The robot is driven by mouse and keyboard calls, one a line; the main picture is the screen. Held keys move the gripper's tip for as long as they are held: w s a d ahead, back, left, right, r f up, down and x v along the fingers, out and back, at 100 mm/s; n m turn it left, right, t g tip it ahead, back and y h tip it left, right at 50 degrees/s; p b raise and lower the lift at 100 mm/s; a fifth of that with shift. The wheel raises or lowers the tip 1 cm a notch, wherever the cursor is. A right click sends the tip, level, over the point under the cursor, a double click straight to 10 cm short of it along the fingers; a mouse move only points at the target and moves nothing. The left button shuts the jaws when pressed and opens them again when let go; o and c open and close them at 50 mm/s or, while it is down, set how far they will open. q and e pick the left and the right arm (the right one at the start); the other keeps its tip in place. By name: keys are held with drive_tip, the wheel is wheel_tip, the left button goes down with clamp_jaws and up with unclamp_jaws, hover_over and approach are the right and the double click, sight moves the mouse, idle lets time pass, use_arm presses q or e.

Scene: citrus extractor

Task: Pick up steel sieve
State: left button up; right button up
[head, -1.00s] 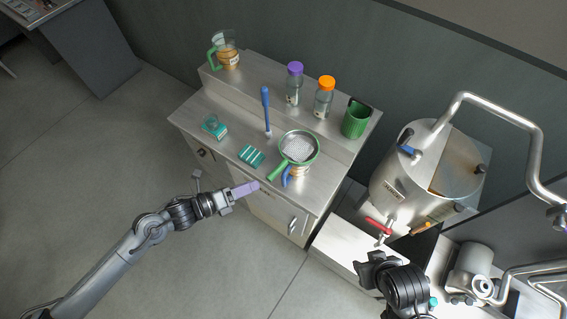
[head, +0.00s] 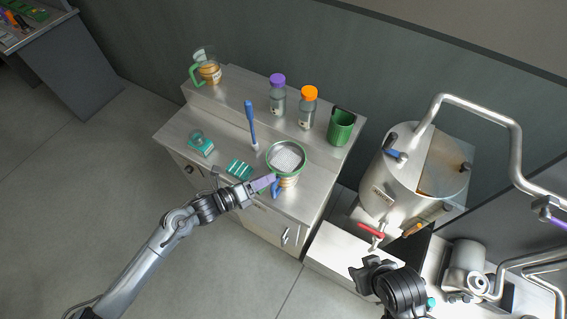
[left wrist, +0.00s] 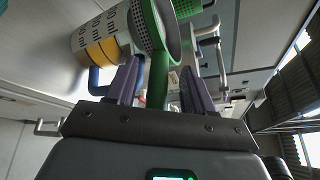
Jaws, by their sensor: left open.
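The steel sieve (head: 287,158) has a green rim and a fine mesh, and rests on top of a measuring jug (head: 288,182) with a blue handle near the cabinet's front edge. In the left wrist view the sieve's green handle (left wrist: 158,78) runs between the purple fingers of my left gripper (left wrist: 158,85), which are open with gaps on either side. In the head view the left gripper (head: 264,183) covers the sieve's handle. The jug (left wrist: 97,38) shows beside the left finger in the wrist view. My right gripper (head: 364,272) is dark, at the lower right; its jaw opening is unclear.
A blue-handled tool (head: 250,122) stands behind the left gripper, and a teal-striped item (head: 239,169) lies close to it. Purple-lidded (head: 278,97) and orange-lidded (head: 307,108) jars and a green cup (head: 341,128) stand on the raised shelf. A large steel vessel (head: 394,190) is to the right.

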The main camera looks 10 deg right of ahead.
use_arm(q)
drive_tip(key=shift+w+d+f, duration=0.2)
drive_tip(key=shift+w+d, duration=0.05)
drive_tip(key=shift+d, duration=0.25)
drive_tip(key=shift+c, duration=0.2)
clamp_jaws()
drive_tip(key=shift+r, duration=0.1)
